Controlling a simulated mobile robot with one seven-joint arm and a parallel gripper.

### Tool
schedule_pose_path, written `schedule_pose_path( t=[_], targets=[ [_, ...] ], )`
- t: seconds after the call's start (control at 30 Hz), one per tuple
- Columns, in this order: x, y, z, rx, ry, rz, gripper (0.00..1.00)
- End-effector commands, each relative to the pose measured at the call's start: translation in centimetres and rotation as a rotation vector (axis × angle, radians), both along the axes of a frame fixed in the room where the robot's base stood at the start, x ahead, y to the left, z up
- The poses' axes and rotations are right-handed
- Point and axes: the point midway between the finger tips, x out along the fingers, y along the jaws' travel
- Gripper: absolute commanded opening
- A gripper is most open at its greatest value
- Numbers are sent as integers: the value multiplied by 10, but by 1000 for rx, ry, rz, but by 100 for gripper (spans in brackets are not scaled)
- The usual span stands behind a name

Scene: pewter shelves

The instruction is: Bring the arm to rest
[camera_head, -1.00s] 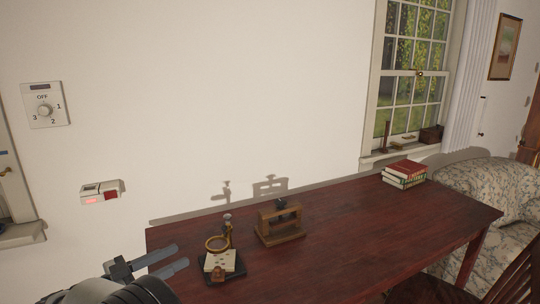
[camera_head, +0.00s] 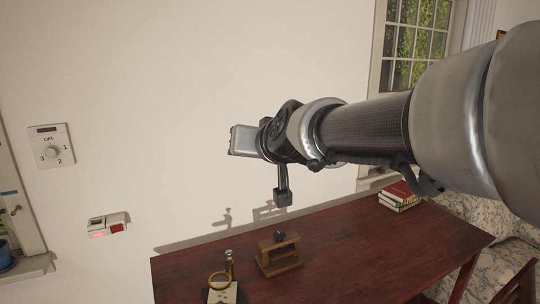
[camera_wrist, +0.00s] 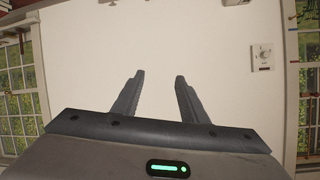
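My arm stretches across the head view from the right, raised above the dark red table (camera_head: 345,250). The gripper body shows end-on at its left end, and the fingers are hard to make out there. In the wrist view my gripper (camera_wrist: 157,78) has its two fingers apart with nothing between them. Beyond the fingers is the bare white wall (camera_wrist: 200,50).
A dial plate (camera_head: 51,146) and a small switch box (camera_head: 108,225) are on the wall. A floral sofa (camera_head: 465,215) stands at right.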

Motion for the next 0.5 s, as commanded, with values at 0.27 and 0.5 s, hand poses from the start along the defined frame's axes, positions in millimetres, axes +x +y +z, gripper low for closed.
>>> schedule_pose_path(
  t=[0.27,0.5],
  targets=[
    [-164,-121,-52,-204,389,-69,39],
    [-251,-174,-89,-292,600,-166,39]
  ],
)
